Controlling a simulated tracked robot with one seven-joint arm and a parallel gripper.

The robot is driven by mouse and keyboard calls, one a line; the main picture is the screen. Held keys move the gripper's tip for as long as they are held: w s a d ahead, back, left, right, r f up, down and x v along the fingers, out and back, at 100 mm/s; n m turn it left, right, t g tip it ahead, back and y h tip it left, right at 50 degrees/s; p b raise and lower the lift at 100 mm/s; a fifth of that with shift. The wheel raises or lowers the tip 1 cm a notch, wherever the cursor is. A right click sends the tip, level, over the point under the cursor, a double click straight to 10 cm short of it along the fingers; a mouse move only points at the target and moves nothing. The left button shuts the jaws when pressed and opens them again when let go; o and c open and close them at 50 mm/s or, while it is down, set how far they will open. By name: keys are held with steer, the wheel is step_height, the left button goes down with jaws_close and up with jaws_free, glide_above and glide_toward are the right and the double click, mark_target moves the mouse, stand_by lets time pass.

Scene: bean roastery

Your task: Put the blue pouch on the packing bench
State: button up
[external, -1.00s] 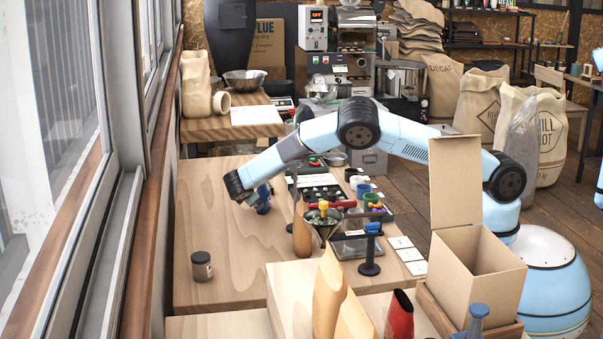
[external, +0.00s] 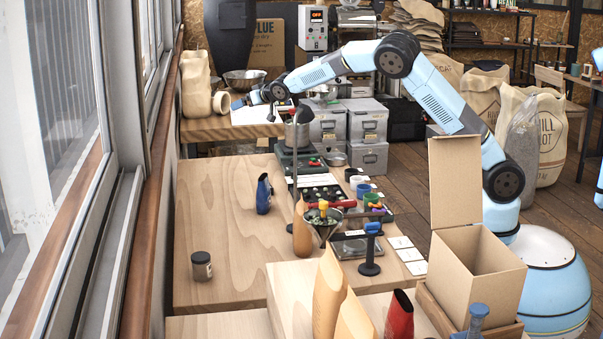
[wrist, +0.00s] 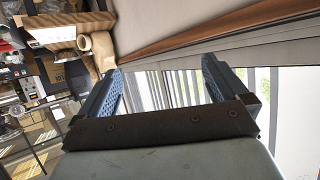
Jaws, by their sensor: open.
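The blue pouch (external: 264,194), dark with an orange mark, stands upright by itself on the wooden bench (external: 225,235) below the window. Clear wood surrounds it on the left. My gripper (external: 250,98) is away from it, farther back, above or beside the far wooden table (external: 205,129). In the wrist view my gripper (wrist: 162,65) has its two blue fingers wide apart with nothing between them. The pouch is not visible in the wrist view.
A dark jar (external: 201,266) stands on the bench's near left. A tan bottle-shaped item (external: 302,232), a funnel (external: 322,222) and a tray of cups crowd its right side. An open carton (external: 478,262) is front right. A metal bowl (external: 245,80) sits on the far table.

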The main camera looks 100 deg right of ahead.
steer(key=s+d+r+m+h, duration=0.1)
steer(key=s+d+r, duration=0.2)
steer(key=s+d, duration=0.1)
steer(key=n+t+y, duration=0.4)
steer(key=n+y, duration=1)
glide_toward(270, 192)
steer(key=x, duration=0.5)
steer(key=shift+w+f, duration=0.15)
steer(key=shift+w, duration=0.2)
steer(key=shift+d+f+x, duration=0.1)
steer(key=shift+f+x, duration=0.05)
steer(key=shift+x, duration=1.1)
steer(key=shift+d+f+x, duration=0.1)
steer(key=shift+f+x, duration=0.05)
steer(key=shift+x, duration=1.1)
steer(key=shift+s, duration=0.1)
steer(key=c, duration=0.8)
steer(key=shift+o, duration=0.2)
steer(key=shift+r, duration=0.15)
